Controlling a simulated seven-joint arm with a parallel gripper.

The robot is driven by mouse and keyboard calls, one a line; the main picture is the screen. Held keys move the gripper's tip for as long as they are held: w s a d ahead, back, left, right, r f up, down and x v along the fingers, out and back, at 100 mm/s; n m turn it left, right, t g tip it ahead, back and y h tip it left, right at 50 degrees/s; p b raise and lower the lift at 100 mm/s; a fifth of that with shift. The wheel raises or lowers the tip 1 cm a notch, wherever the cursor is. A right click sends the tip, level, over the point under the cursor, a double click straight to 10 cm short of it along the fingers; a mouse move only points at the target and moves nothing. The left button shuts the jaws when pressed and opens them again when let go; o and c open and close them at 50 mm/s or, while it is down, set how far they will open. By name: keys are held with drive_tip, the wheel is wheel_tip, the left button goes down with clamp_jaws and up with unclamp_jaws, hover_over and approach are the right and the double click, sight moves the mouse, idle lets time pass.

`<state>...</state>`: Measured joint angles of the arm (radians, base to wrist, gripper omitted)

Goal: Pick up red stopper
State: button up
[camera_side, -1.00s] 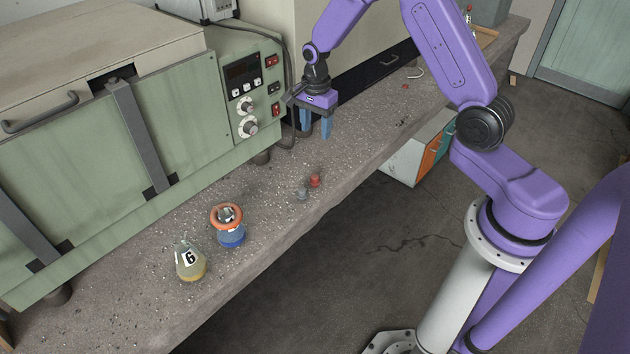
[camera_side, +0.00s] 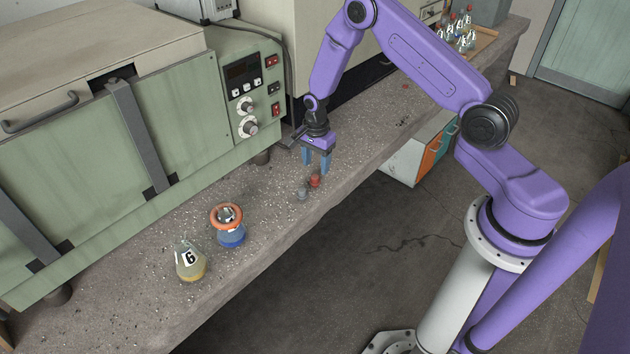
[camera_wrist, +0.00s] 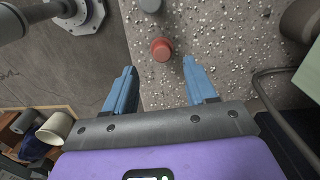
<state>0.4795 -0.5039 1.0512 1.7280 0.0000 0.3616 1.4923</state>
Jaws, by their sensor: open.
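The red stopper (camera_side: 315,181) stands on the concrete bench close to its front edge. A grey stopper (camera_side: 302,193) stands right next to it, on the left. My gripper (camera_side: 316,165) is open and empty, with its blue fingers pointing down, just above and behind the red stopper. In the wrist view the red stopper (camera_wrist: 161,49) lies ahead of the fingertips and between their lines, apart from both fingers (camera_wrist: 158,68). The grey stopper (camera_wrist: 149,5) is cut off by the top edge of that view.
A flask with an orange ring and blue liquid (camera_side: 229,227) and a flask labelled 6 with yellow liquid (camera_side: 189,262) stand to the left. A green oven (camera_side: 120,140) lines the back. A tray (camera_side: 487,37) of several flasks sits at the far right.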

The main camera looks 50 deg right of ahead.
sight(315, 176)
drive_tip(key=shift+w+f, duration=0.15)
drive_tip(key=shift+f, duration=2.4)
drive_tip(key=shift+c, duration=0.3)
clamp_jaws()
